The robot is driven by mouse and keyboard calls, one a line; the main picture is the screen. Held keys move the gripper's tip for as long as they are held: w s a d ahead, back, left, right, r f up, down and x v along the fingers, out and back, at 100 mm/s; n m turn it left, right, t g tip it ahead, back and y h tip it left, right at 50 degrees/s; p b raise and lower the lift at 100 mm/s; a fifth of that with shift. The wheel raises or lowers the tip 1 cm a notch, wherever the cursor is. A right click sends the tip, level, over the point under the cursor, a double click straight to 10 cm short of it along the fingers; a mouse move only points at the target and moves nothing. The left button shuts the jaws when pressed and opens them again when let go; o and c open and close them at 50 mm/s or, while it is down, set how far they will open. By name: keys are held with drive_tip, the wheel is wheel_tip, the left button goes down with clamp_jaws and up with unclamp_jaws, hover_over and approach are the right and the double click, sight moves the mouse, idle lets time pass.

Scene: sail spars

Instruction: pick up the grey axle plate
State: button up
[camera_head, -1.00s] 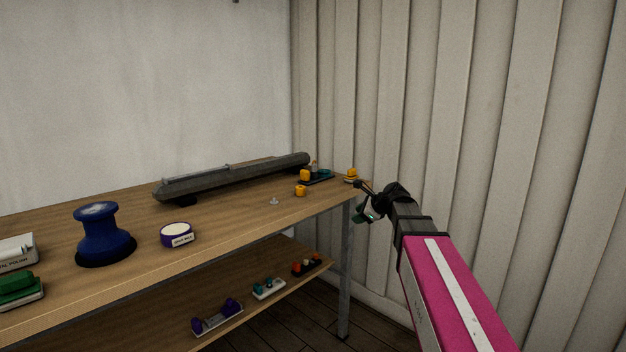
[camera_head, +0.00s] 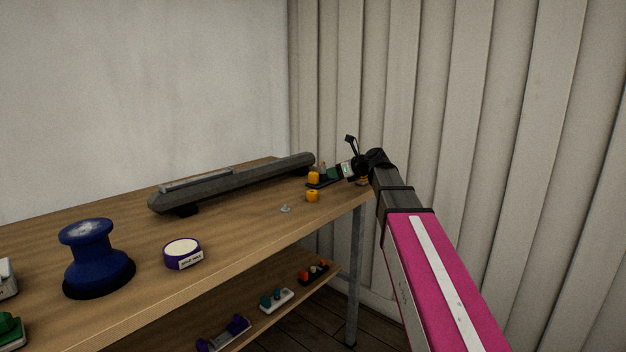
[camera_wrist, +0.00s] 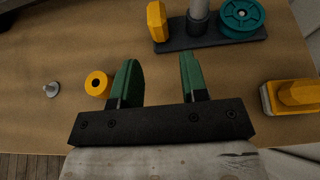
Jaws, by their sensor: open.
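The grey axle plate (camera_wrist: 50,89) is a small pale grey disc with a short stub on the wooden bench top. In the head view the axle plate (camera_head: 285,209) lies near the bench's front edge, left of a yellow roller. My gripper (camera_wrist: 159,70) is open, its two green-padded fingers apart with only bench top showing between them. The axle plate is to the left of both fingers in the wrist view, beyond the yellow roller (camera_wrist: 97,84). In the head view my gripper (camera_head: 343,160) is over the bench's far right end, apart from the axle plate.
A dark base (camera_wrist: 208,39) carries a yellow block, a grey post and a teal wheel ahead of my fingers. A yellow-topped block (camera_wrist: 292,96) stands right. A long dark spar (camera_head: 232,183), blue winch (camera_head: 98,258) and round tin (camera_head: 183,253) share the bench. Its front middle is clear.

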sight(318, 175)
drive_tip(key=shift+w+a+f, duration=0.1)
drive_tip(key=shift+w+a, duration=0.4)
drive_tip(key=shift+a, duration=0.1)
drive_tip(key=x, duration=0.4)
drive_tip(key=shift+w+a+f, duration=0.1)
drive_tip(key=shift+w+a, duration=0.05)
drive_tip(key=shift+x, duration=2.75)
drive_tip(key=shift+a, duration=0.1)
clamp_jaws()
